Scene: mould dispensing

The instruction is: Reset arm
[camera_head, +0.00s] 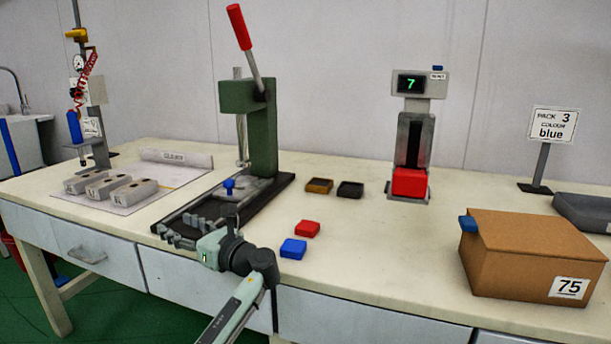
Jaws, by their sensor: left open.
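My left gripper (180,232) is open and empty over the front edge of the table, in front of the green press (262,135). Its fingers point left, and its arm comes in from the bottom of the view. A blue block (293,248) and a red block (307,229) lie on the table just right of the gripper, apart from it. The press has a raised lever with a red handle and a blue knob (229,185) low on its base. My right gripper is not in view.
A cardboard box (530,250) marked 75 stands at the right. A counter stand (411,150) showing 7 holds a red block (409,183). Brown (319,186) and black (350,189) small trays lie mid-table. Grey moulds (107,187) lie left. A sign (553,124) reads "Pack 3 colour blue".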

